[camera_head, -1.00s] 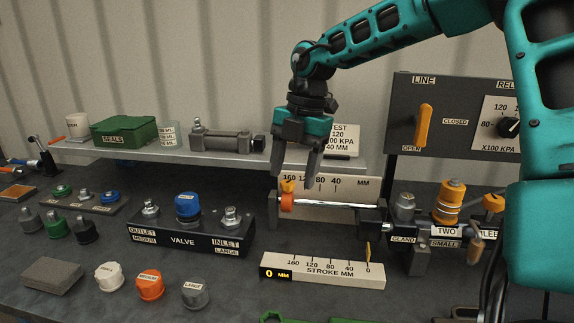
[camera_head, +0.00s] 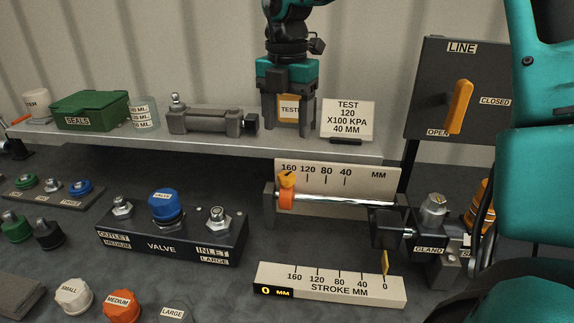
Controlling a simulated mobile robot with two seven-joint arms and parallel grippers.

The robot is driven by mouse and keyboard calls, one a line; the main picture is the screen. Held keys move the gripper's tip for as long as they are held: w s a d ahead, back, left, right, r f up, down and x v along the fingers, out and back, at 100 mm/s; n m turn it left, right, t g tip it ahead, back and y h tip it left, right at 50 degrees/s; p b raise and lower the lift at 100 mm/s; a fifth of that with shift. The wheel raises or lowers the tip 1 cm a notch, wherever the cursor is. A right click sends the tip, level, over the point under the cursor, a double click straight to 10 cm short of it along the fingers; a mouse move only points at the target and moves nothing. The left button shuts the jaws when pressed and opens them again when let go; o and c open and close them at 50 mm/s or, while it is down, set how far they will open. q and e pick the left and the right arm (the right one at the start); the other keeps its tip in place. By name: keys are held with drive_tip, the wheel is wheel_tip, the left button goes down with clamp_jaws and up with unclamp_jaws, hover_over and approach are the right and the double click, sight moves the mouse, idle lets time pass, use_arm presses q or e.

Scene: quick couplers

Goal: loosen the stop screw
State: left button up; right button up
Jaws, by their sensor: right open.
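The stop on the polished rod (camera_head: 340,199) shows as an orange collar (camera_head: 286,201) with a yellow-orange screw head (camera_head: 287,180) on top. It sits near the 160 mark of the upper scale (camera_head: 337,173), at the rod's left end. My right gripper (camera_head: 289,130) points down above and behind the stop, at the shelf. Its fingers are apart, and an orange-edged tag reading TEST (camera_head: 289,108) shows between them. I cannot tell whether the fingers touch the tag. Nothing touches the stop screw. My left gripper is not in view.
The shelf (camera_head: 230,142) holds a green box (camera_head: 90,110), a grey cylinder (camera_head: 205,121) and a white test card (camera_head: 348,119). In front are the valve block (camera_head: 170,243), the stroke scale (camera_head: 330,284) and loose caps. A line panel (camera_head: 460,90) stands at right.

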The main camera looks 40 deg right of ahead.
sight(287, 174)
wheel_tip(287, 174, down, 11)
drive_tip(key=shift+r, duration=0.1)
drive_tip(key=shift+c, duration=0.5)
drive_tip(key=c, duration=0.9)
drive_tip(key=shift+c, duration=0.2)
